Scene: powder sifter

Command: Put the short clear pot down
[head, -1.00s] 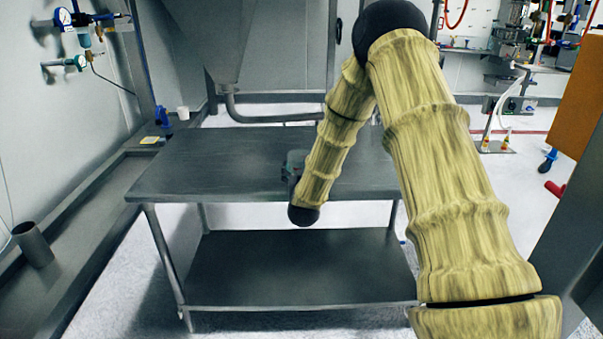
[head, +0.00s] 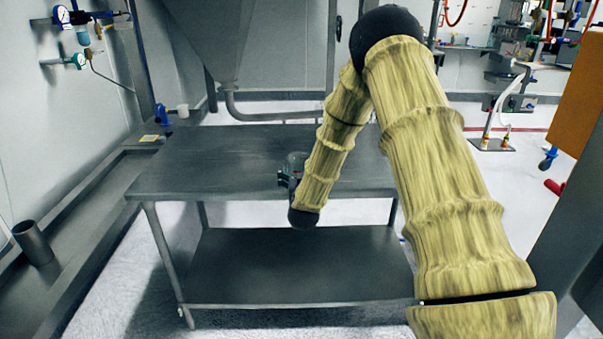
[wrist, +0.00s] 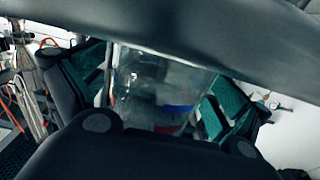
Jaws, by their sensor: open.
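The short clear pot (wrist: 160,88) shows in the wrist view between the two green-padded fingers of my gripper (wrist: 150,95). It is see-through, with red and blue showing through its lower part. The jaws are open around it; I cannot tell whether a pad touches it. In the head view my gripper (head: 284,178) is mostly hidden behind my arm, over the front part of the steel table (head: 215,160). A faint clear edge of the pot (head: 296,158) shows there beside the arm. Its base and contact with the tabletop are hidden.
The tabletop is bare left of my gripper. A lower shelf (head: 290,268) is empty. A large metal hopper (head: 210,40) hangs behind the table. A ledge on the left holds a metal cup (head: 33,243), a blue item (head: 162,115) and a small white cup (head: 183,111).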

